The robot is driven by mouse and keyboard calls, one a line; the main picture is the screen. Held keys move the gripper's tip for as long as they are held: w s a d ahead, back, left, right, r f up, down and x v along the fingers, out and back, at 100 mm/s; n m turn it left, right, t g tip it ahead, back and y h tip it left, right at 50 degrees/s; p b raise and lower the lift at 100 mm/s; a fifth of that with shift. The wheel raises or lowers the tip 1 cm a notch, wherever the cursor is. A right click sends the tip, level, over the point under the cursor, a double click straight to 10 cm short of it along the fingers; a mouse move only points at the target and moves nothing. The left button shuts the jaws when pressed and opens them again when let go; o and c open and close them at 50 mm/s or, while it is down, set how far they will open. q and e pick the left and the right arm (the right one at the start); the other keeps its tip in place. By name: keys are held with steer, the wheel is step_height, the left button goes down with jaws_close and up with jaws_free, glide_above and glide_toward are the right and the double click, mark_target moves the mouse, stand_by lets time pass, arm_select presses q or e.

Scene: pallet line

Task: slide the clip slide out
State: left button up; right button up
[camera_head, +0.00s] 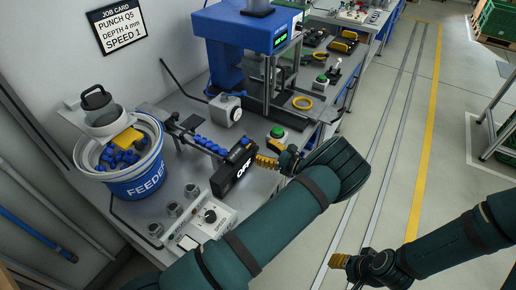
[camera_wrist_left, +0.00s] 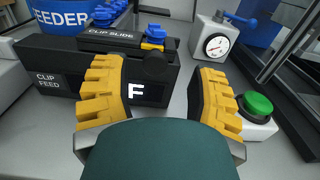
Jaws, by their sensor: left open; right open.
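The black clip feed box (camera_head: 225,181) stands on the bench and shows OFF on its end. In the left wrist view, the clip slide (camera_wrist_left: 108,36) is a dark labelled bar on top of the box, with blue clips and a yellow piece at its end. A round black knob (camera_wrist_left: 154,66) sits below that end. My left gripper (camera_head: 268,154) is open and empty before the box's display end; in the wrist view its yellow fingers are apart, with the knob between them and beyond. My right gripper (camera_head: 343,262) is at lower right, away from the bench.
The blue feeder bucket (camera_head: 145,186) with blue clips stands left of the box. A dial gauge (camera_wrist_left: 216,45) and a green button (camera_wrist_left: 256,106) are right of the box in the wrist view. The blue press (camera_head: 225,45) stands behind. A control box (camera_head: 212,219) is in front.

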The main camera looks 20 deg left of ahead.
arm_select(q)
steer(key=s+d, duration=0.1)
steer(key=d, duration=0.7)
steer(key=shift+d, duration=0.4)
steer(key=shift+s, duration=0.1)
steer(key=shift+d, duration=0.1)
